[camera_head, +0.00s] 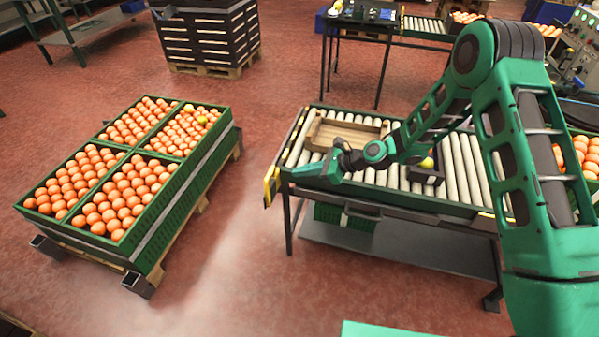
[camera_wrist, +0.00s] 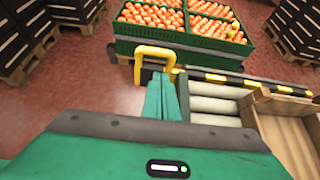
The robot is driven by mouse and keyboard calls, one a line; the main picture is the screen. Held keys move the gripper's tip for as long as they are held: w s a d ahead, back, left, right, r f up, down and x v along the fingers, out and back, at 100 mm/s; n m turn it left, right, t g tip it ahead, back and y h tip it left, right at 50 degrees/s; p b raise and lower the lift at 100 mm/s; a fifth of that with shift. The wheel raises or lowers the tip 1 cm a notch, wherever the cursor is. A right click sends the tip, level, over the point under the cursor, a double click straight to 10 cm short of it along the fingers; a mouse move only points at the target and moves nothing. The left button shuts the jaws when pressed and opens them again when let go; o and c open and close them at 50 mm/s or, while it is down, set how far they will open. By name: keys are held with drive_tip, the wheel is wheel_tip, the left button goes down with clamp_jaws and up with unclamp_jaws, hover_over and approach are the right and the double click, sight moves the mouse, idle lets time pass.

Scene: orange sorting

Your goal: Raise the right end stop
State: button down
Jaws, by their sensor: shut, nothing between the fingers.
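The end stop shows in the wrist view as a black bar with yellow marks (camera_wrist: 232,80) along the conveyor's end, with a yellow loop handle (camera_wrist: 155,51) beside it. In the head view the yellow and black end (camera_head: 271,185) is at the conveyor's left side. My gripper (camera_wrist: 162,85) is shut and empty, its fingertips close to the yellow handle; I cannot tell whether they touch it. In the head view my gripper (camera_head: 306,171) is low over the conveyor's near left corner, its fingers hard to make out.
The roller conveyor (camera_head: 460,170) carries a wooden tray (camera_head: 312,135) and a dark crate (camera_head: 441,166) with yellow fruit. A pallet of green crates (camera_head: 187,188) full of oranges stands to the left. Red floor is clear between pallet and conveyor.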

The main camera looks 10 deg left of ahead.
drive_tip(key=x, duration=0.9)
drive_tip(key=shift+s, duration=0.35)
drive_tip(key=shift+r, duration=0.2)
wheel_tip(320, 180, up, 8)
